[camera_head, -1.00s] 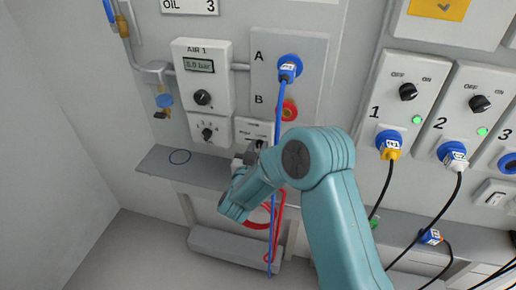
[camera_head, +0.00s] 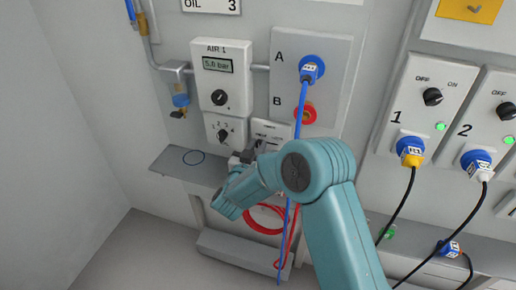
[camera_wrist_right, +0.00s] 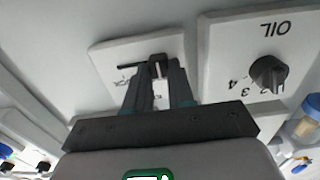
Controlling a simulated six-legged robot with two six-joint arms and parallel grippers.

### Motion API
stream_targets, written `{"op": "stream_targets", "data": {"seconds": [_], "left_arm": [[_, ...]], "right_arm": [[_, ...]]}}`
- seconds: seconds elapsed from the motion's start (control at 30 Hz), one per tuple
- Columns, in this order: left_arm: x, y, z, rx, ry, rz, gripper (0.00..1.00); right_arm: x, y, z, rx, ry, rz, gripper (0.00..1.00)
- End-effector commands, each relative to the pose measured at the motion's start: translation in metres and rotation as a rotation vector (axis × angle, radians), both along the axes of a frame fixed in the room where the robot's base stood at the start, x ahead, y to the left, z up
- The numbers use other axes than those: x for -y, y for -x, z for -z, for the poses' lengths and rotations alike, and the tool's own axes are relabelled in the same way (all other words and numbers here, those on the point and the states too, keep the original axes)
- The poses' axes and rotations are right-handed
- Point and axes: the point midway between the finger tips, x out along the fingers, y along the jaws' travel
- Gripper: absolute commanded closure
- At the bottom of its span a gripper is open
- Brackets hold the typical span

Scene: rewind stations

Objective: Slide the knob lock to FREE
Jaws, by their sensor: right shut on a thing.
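The knob lock is a small white plate (camera_head: 272,130) below the A/B panel, right of the selector knob. In the right wrist view the plate (camera_wrist_right: 108,55) appears upside down, with a dark slot (camera_wrist_right: 132,66) and partly readable lettering ending in "CK" by the slot's left end. My right gripper (camera_head: 258,148) is at the plate's lower part. In the right wrist view its fingers (camera_wrist_right: 159,78) are shut on the slider (camera_wrist_right: 158,64), right of the visible slot. The fingers hide the slot's other end and its lettering. My left gripper is out of view.
A selector knob (camera_wrist_right: 268,74) marked OIL is close beside the plate. The AIR 1 unit (camera_head: 222,75) is above it. A blue hose (camera_head: 294,180) hangs from port A past my right arm. A grey shelf (camera_head: 180,168) and red hose coil (camera_head: 262,220) are below.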

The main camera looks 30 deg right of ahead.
Motion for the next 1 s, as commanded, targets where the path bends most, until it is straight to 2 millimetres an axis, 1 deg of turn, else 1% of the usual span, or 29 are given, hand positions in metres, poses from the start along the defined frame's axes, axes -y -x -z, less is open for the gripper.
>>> {"op": "stream_targets", "data": {"seconds": [0.03, 0.07, 0.1, 0.13, 0.4, 0.53, 0.67, 0.8, 1.0], "left_arm": [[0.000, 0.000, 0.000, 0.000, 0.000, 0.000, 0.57], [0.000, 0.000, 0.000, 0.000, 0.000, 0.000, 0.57], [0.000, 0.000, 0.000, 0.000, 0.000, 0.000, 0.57], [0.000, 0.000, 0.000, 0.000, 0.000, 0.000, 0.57], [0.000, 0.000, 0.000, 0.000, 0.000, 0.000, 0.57], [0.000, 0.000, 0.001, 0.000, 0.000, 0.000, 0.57], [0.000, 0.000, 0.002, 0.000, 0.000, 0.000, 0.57], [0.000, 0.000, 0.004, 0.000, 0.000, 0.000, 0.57], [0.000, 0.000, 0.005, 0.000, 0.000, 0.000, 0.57]], "right_arm": [[-0.005, -0.003, -0.001, 0.002, -0.001, -0.017, 1.00], [-0.005, -0.003, -0.001, 0.002, -0.001, -0.018, 0.68], [-0.004, -0.003, -0.001, 0.002, -0.001, -0.018, 0.54], [-0.004, -0.002, -0.001, 0.002, -0.001, -0.017, 0.51], [-0.003, -0.001, -0.001, 0.002, -0.001, -0.011, 0.51], [-0.011, 0.005, 0.000, 0.001, -0.001, -0.013, 0.51], [-0.032, 0.022, 0.000, 0.000, 0.000, -0.016, 0.51], [-0.062, 0.046, 0.000, 0.001, 0.001, -0.019, 0.51], [-0.100, 0.079, 0.000, 0.001, 0.001, -0.019, 0.51]]}}
